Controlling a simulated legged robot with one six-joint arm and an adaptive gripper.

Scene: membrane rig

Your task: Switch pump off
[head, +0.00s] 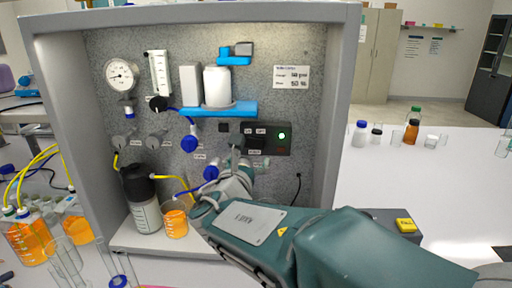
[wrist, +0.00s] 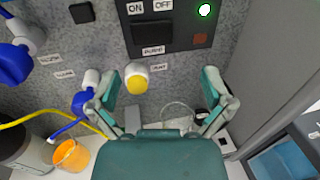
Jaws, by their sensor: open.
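The pump switch box (head: 279,149) is a black panel on the rig's back wall, with a lit green light (head: 281,135). In the wrist view, the black rocker switch (wrist: 152,35) sits under the ON and OFF labels, above the PUMP label. In the head view, my gripper (head: 238,172) is just below the box, partly hidden by my arm; contact cannot be told.
A yellow-and-white knob (wrist: 136,77) shows between my fingers. A blue-handled valve (wrist: 82,101) is close to the left finger. An orange-filled beaker (head: 175,222) and dark-topped bottle (head: 141,190) stand left. The rig's grey side wall (head: 337,110) bounds the right.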

